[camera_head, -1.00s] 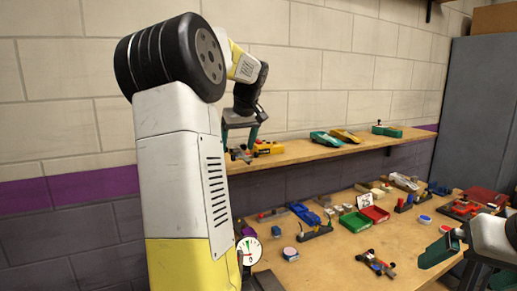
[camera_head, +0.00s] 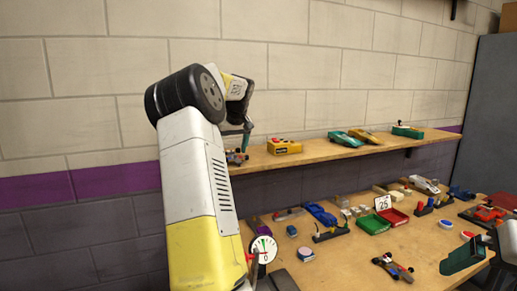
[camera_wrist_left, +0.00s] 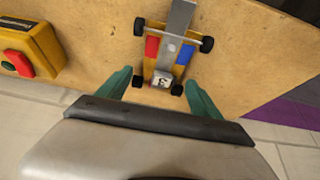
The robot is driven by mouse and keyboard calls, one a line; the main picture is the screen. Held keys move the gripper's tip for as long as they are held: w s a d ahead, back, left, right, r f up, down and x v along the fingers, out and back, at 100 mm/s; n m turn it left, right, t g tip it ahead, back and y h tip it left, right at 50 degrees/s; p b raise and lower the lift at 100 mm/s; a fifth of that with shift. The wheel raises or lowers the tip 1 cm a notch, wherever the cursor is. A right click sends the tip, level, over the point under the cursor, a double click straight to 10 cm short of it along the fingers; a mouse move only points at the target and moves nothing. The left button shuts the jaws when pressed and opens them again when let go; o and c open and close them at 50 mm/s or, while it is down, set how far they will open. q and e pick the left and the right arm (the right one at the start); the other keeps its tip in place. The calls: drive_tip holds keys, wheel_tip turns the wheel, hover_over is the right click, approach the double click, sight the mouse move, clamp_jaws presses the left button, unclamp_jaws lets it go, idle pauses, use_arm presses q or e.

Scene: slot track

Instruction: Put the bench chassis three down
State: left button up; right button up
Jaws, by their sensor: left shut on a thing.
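The chassis (camera_wrist_left: 162,62) has a grey bar, red and blue blocks, black wheels and a small tag that reads 3. In the left wrist view it is between the green fingers of my left gripper (camera_wrist_left: 160,92), which is shut on it. In the head view the chassis (camera_head: 236,157) is at the left end of the wooden shelf (camera_head: 310,156), below my left gripper (camera_head: 238,134). I cannot tell whether its wheels touch the shelf. My right gripper (camera_head: 463,257) is at the lower right, over the bench; its opening is unclear.
Teal and yellow cars (camera_head: 345,139) are farther right.

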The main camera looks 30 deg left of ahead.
sight(236, 159)
use_arm(q)
drive_tip(key=o, duration=1.4)
drive_tip(key=shift+f, duration=0.1)
drive_tip(key=shift+o, duration=0.2)
drive_tip(key=v, duration=1.2)
drive_tip(key=s+d+m, duration=0.1)
drive_tip(key=d+m, duration=0.2)
drive_tip(key=d, duration=0.7)
drive_tip(key=s+d+m+t+h, duration=0.25)
drive_tip(key=s+d, duration=0.45)
drive_tip(key=d, duration=0.5)
drive_tip(key=s+d+f+m+h, duration=0.2)
drive_tip(key=s+d+f, duration=0.4)
drive_tip(key=s, duration=0.3)
drive_tip(key=s+d+f+m+h, duration=0.2)
drive_tip(key=s+d+f+m, duration=0.1)
drive_tip(key=s+d+f, duration=0.4)
drive_tip(key=shift+s+d+f, duration=0.35)
drive_tip(key=shift+s, duration=0.7)
drive_tip(key=shift+m, duration=0.25)
